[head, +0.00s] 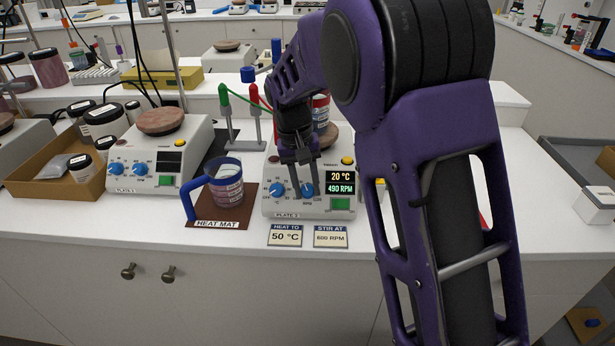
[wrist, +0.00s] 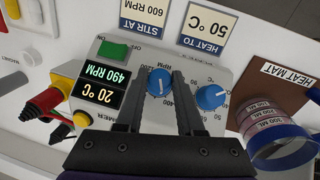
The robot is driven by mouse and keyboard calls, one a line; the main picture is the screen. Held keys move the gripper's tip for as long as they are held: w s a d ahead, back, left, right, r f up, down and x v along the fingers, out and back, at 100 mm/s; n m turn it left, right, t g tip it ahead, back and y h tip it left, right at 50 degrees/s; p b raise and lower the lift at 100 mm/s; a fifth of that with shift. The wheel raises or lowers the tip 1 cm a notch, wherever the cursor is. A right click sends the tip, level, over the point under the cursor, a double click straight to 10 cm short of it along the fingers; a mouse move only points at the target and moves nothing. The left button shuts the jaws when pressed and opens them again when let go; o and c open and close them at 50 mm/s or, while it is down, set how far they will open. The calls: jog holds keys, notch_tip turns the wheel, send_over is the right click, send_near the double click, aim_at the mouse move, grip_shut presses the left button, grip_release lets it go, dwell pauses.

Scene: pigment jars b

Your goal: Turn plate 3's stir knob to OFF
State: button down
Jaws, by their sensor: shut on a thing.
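Plate 3 (head: 268,208) is a pale stirring hotplate at the middle of the head view, with two blue knobs. Its stir knob (wrist: 160,82) is the one nearer the display; the heat knob (wrist: 211,97) sits beside it, free. My gripper (head: 304,192) reaches down to the front panel, and in the wrist view its two dark fingers (wrist: 160,77) stand on either side of the stir knob, shut on it. The display (wrist: 102,83) reads 20 °C and 490 RPM. The knob has a white pointer mark; its exact setting is hard to read.
A blue-handled jug (head: 226,184) stands on the brown heat mat (head: 240,213) left of plate 3. Plate 1 (head: 158,180) is further left. Cards (head: 285,236) reading 50 °C and 600 RPM lie in front.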

jog(key=n+h, duration=0.1)
jog(key=n+h+p, duration=0.1)
jog(key=n+h, duration=0.1)
jog(key=shift+a+t, duration=0.25)
jog(key=shift+t, duration=0.15)
jog(key=n+h, duration=0.1)
jog(key=n+t+h, duration=0.1)
jog(key=n, duration=0.1)
jog(key=n+t+h, duration=0.1)
jog(key=shift+s+a+f, duration=0.15)
jog(key=shift+f, duration=0.1)
jog(key=n+t+h+b, duration=0.1)
jog(key=n, duration=0.1)
jog(key=n+t+h+b, duration=0.1)
jog(key=n+t, duration=0.1)
jog(key=shift+s+f, duration=0.15)
jog(key=shift+f, duration=0.05)
jog(key=n+t+b, duration=0.1)
jog(key=n+t, duration=0.1)
jog(key=n, duration=0.1)
jog(key=n+t+b, duration=0.1)
jog(key=n+t, duration=0.1)
jog(key=shift+s+n+h, duration=0.15)
jog(key=shift+n+h, duration=0.15)
jog(key=shift+n, duration=0.1)
jog(key=shift+t, duration=0.3)
jog(key=c, duration=0.5)
grip_release()
